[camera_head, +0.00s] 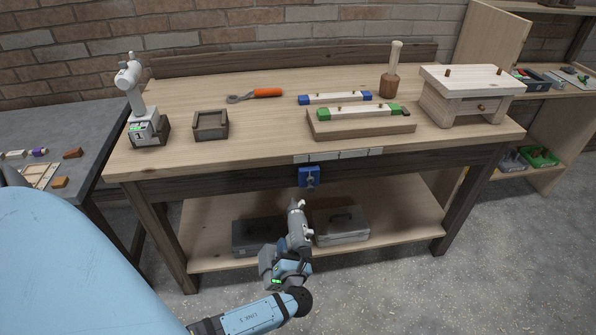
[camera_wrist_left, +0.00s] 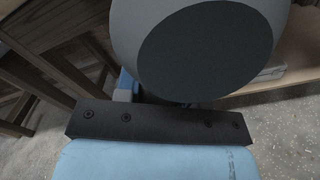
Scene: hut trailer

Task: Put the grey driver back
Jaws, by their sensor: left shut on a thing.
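My left gripper (camera_head: 288,268) is shut on the grey driver (camera_head: 296,228), in front of the workbench and below its top. The driver points upward, away from me. In the left wrist view a large grey rounded body with a dark flat end (camera_wrist_left: 205,50) fills the top, apparently the driver up close; the fingertips are hidden there. My right gripper is not in view.
On the workbench (camera_head: 250,145) lie an orange-handled tool (camera_head: 266,92), two blocks with blue and green ends, a wooden mallet (camera_head: 390,80) and a small wooden stand (camera_head: 470,90). Grey cases (camera_head: 341,226) sit on the lower shelf.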

